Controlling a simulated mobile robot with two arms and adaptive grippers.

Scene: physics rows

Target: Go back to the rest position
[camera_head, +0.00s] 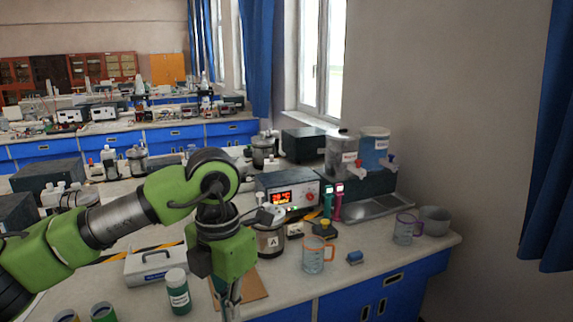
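My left arm comes in from the left, and my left gripper (230,308) points down at the bottom centre, over the front of the lab bench (345,268). Its fingertips are cut off by the lower edge, so its opening and anything in it cannot be made out. A brown board (252,287) lies partly hidden behind the gripper. A green bottle with a white cap (178,291) stands to the left of the gripper. My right gripper is not in view.
A container marked A (270,240), an orange-handled jug (313,255) and a purple-handled jug (403,230) stand to the right. A controller with a red display (287,190) and two dispensers (373,150) stand behind. A white case (150,265) is at left.

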